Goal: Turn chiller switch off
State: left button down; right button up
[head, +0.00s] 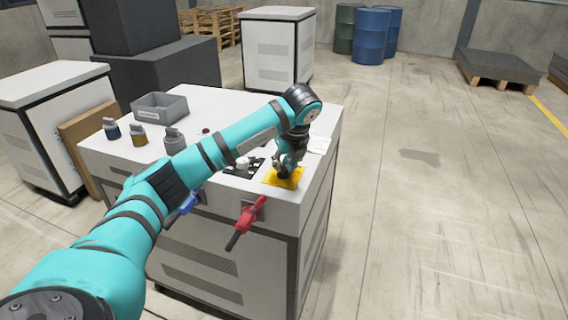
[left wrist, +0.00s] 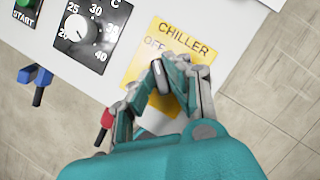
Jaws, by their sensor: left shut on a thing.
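The chiller switch has a yellow plate (head: 271,180) at the front right corner of the white cabinet top. In the left wrist view the plate (left wrist: 190,42) reads CHILLER, with OFF at its upper left; other lettering is hidden by the fingers. My left gripper (head: 284,172) reaches down onto the plate. In the left wrist view its fingertips (left wrist: 163,78) are shut on the switch's small dark handle (left wrist: 157,69). The handle looks turned slightly off the plate's axis; its exact setting is hard to tell. My right gripper is in neither view.
A temperature dial (left wrist: 76,29) and green START button (left wrist: 26,3) sit left of the plate. A red lever (head: 247,222) and a blue lever (head: 186,205) stick out from the cabinet front. A grey bin (head: 160,107) and several small containers stand further back on top.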

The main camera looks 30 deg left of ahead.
pick_arm(q)
jog(key=shift+f, duration=0.2)
jog(key=c, duration=1.3)
grip_release()
jog(key=shift+r, duration=0.1)
jog(key=v, duration=1.2)
jog(key=shift+w, duration=0.1)
